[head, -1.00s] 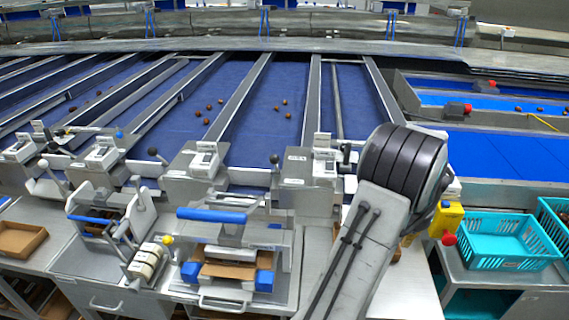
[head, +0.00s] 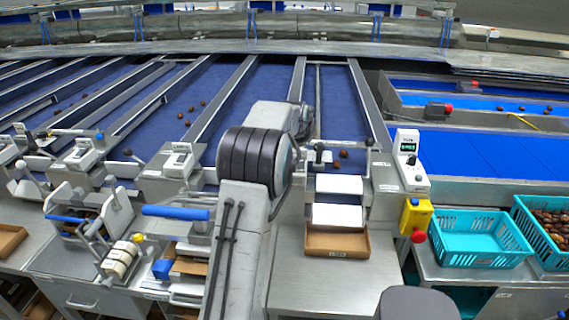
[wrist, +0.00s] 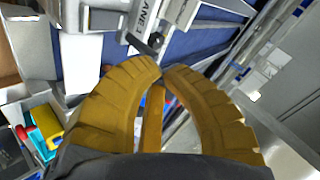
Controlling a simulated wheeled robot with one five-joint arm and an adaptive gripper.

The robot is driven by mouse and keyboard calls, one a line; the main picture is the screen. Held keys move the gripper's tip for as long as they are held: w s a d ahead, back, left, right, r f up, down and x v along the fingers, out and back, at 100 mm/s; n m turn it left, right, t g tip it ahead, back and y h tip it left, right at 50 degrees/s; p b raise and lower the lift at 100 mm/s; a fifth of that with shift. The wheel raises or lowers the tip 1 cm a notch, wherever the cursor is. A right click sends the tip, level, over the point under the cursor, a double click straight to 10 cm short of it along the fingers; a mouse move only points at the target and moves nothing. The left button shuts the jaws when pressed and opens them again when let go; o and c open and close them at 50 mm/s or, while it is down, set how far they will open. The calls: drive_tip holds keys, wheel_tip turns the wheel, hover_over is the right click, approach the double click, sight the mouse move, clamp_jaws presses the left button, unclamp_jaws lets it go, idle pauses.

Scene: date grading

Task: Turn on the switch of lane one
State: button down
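A white control box (head: 408,158) with a small display and dark controls stands at the right end of the row of lane stations in the head view. In the wrist view, a white plate (wrist: 141,14) with the letters "LANE" is just beyond my fingertips, with a dark knob (wrist: 155,41) close to them. The lane number and the switch's position are not readable. My gripper (wrist: 161,69) has its two yellow fingers curved in, tips nearly meeting, nothing held. It is hidden behind my arm in the head view.
A yellow box with a red button (head: 415,218) hangs below the control box. A teal crate (head: 470,240) stands right of it; another at the far right holds dates. Similar lane stations line the left.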

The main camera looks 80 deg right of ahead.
drive_tip(key=shift+s+d+r+m+h, duration=0.1)
drive_tip(key=shift+d+r+m+h, duration=0.2)
drive_tip(key=shift+m, duration=0.65)
drive_tip(key=shift+s+d+r+m+h, duration=0.1)
drive_tip(key=shift+d+r+m+h, duration=0.2)
drive_tip(key=shift+m, duration=0.65)
drive_tip(key=shift+r, duration=0.1)
drive_tip(key=b, duration=0.4)
hover_over(300, 165)
drive_tip(key=s+d, duration=0.1)
drive_tip(key=shift+s+f, duration=0.1)
drive_tip(key=shift+f, duration=3.55)
drive_tip(key=shift+d+f+b, duration=0.1)
drive_tip(key=shift+f+b, duration=0.25)
drive_tip(key=shift+w+d+f+b, duration=0.1)
drive_tip(key=shift+w+f+b, duration=0.2)
drive_tip(key=shift+f, duration=0.05)
drive_tip(key=shift+s, duration=0.1)
drive_tip(key=shift+f, duration=0.2)
